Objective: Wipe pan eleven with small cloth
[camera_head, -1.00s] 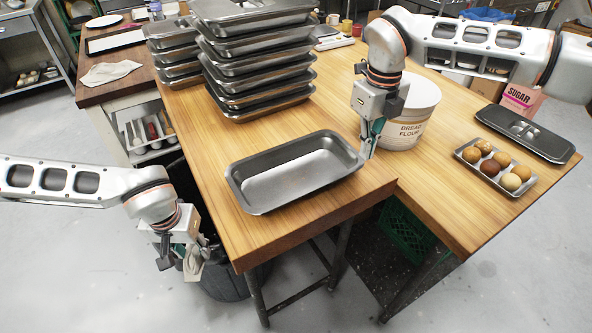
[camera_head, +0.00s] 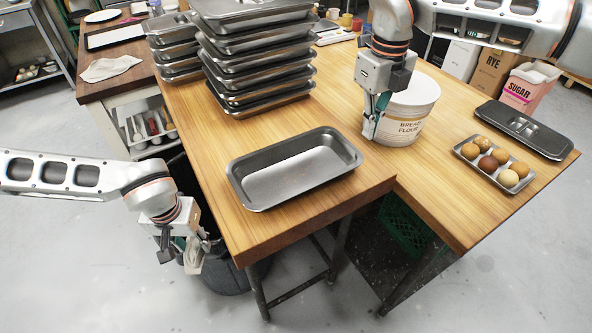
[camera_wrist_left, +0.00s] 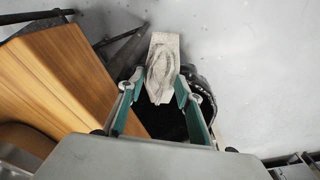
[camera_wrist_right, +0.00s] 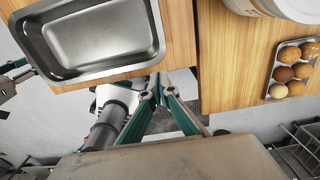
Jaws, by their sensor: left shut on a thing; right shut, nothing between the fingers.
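A grey metal pan (camera_head: 292,170) lies alone near the front of the wooden table; which pan is number eleven I cannot tell. My left gripper (camera_head: 184,252) is shut on a small pale cloth (camera_wrist_left: 161,68) and hangs beyond the table's left front edge, above a dark bin. My right gripper (camera_head: 372,130) is shut and empty, right of the pan and in front of the flour tub, above the table. The right wrist view shows its fingertips together.
Stacked pans (camera_head: 258,60) stand behind the single pan. A bread flour tub (camera_head: 410,112) stands to the right. A tray of buns (camera_head: 496,165) and a dark lid (camera_head: 524,130) lie at the right. Another cloth (camera_head: 110,69) lies on the dark side table.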

